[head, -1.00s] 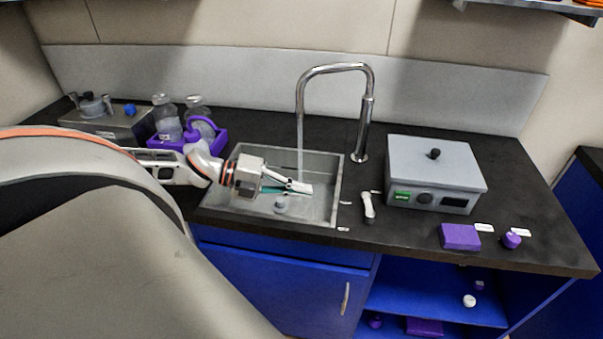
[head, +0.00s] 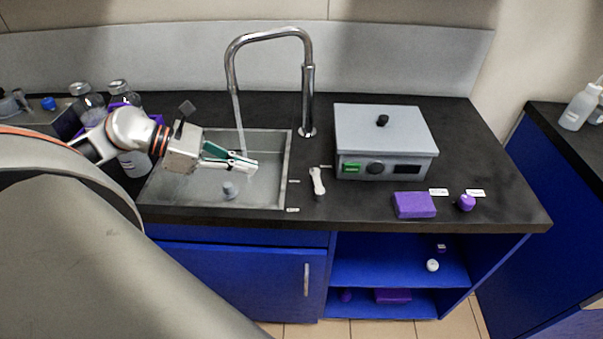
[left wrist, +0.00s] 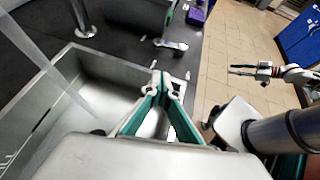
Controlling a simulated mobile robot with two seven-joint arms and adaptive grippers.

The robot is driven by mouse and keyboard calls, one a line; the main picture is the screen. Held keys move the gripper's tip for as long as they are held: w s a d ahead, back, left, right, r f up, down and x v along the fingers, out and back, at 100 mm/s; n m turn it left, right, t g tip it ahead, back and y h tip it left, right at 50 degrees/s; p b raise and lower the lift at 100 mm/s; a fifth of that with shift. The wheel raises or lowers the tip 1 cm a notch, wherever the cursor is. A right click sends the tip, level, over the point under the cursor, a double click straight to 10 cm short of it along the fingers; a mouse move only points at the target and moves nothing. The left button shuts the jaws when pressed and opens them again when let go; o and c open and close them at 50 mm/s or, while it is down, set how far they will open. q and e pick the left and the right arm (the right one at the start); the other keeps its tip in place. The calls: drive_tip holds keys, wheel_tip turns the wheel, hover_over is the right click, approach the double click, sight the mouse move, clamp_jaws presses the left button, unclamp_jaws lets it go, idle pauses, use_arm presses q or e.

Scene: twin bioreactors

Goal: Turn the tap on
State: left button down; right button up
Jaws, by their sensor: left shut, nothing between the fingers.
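The chrome tap (head: 308,90) arches over the metal sink (head: 190,196); its foot shows in the left wrist view (left wrist: 82,20). A thin pale stream of water (head: 240,125) falls from the spout into the basin, and it also shows in the left wrist view (left wrist: 50,65). A small white lever (head: 317,180) stands on the counter right of the sink; it also shows in the left wrist view (left wrist: 170,44). My left gripper (head: 253,164) is shut and empty above the basin, left of the lever and apart from it. My right gripper (left wrist: 238,70) shows small, its opening unclear.
A grey box device (head: 385,135) stands right of the tap. A purple block (head: 414,205) and a purple knob (head: 466,202) lie near the front edge. Bottles (head: 88,100) stand left of the sink. A small grey stopper (head: 229,189) is in the basin.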

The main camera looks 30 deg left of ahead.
sight(312, 175)
use_arm(q)
drive_tip(key=b+x, duration=0.1)
drive_tip(key=x, duration=0.9)
drive_tip(key=shift+r+b, duration=0.15)
drive_tip(key=shift+b, duration=0.2)
drive_tip(key=shift+w+d, duration=1.2)
drive_tip(key=shift+d, duration=0.1)
drive_tip(key=shift+w+d, duration=0.25)
drive_tip(key=shift+w, duration=0.1)
drive_tip(key=shift+w+d, duration=0.15)
drive_tip(key=shift+w, duration=0.15)
